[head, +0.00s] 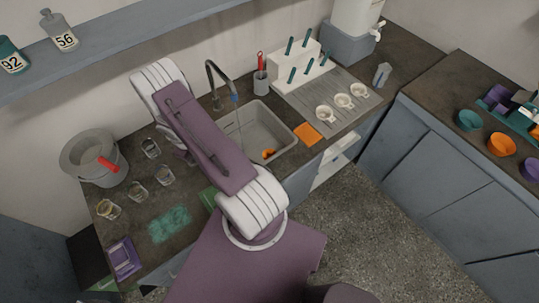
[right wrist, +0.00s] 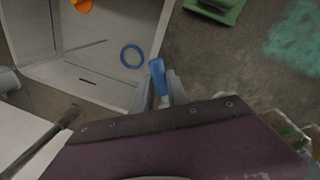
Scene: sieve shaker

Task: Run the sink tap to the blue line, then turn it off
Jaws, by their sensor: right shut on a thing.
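The grey sink (head: 283,122) is set in the dark counter, and its basin wall (right wrist: 135,20) fills the upper left of the right wrist view. The dark curved tap (head: 209,72) rises behind it with a blue tip (head: 235,98). A faint thin streak below the spout looks like running water. A blue ring (right wrist: 132,56) shows in the sink. My right gripper (right wrist: 161,88) is shut on a blue lever (right wrist: 157,72) beside the sink. In the head view my arm hides this gripper and lever. My left gripper is out of view.
An orange object (right wrist: 82,5) lies in the sink. An orange cloth (head: 307,134) lies right of it, near a draining board (head: 290,92) with cups. Several glasses (head: 164,176) and a grey bucket (head: 75,160) stand on the left counter.

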